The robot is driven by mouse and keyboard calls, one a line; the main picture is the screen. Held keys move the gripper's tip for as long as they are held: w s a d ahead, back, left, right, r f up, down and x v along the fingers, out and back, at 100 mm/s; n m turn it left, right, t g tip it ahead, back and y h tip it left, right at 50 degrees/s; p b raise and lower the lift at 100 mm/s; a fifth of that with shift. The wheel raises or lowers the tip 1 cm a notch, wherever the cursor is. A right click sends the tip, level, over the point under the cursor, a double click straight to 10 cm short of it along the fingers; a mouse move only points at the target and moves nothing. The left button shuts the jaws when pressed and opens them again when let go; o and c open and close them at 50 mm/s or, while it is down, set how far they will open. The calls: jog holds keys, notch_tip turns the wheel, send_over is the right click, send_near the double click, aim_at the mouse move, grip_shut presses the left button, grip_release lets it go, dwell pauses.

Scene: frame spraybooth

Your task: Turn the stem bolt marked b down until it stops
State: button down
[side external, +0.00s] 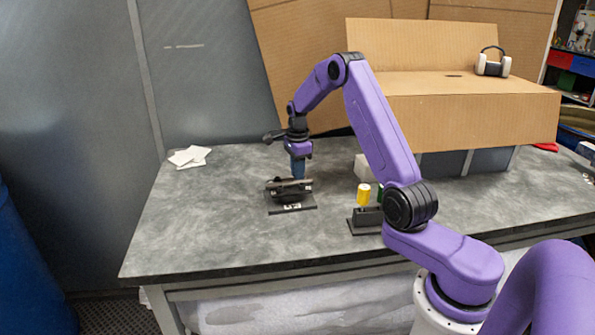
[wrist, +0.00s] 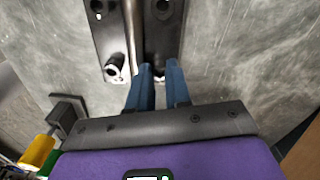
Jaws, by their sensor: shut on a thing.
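The dark stem fixture (side external: 288,188) stands on a black plate with white markings, left of centre on the grey table. In the wrist view its black clamp (wrist: 108,38) fills the top, with a silver bar (wrist: 133,25) down the middle. Bolts show at its upper left (wrist: 97,8), upper right (wrist: 163,8) and lower left (wrist: 115,67). My gripper (side external: 298,178) points down at the fixture. Its blue fingers (wrist: 160,66) are close together at the lower right corner, shut on a bolt there that they mostly hide. I cannot read the letter b.
A black holder (side external: 366,221) with a yellow-handled tool (side external: 364,195) stands to the right, with a green item beside it. A white block (side external: 363,167) and a large cardboard box (side external: 470,115) are behind. White sheets (side external: 188,157) lie at the back left. The table's front left is clear.

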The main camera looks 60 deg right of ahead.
jog(key=shift+m, duration=1.2)
jog(key=c, duration=1.1)
grip_release()
jog(key=shift+o, duration=0.2)
jog(key=shift+r, duration=0.1)
notch_tip(320, 180, up, 17)
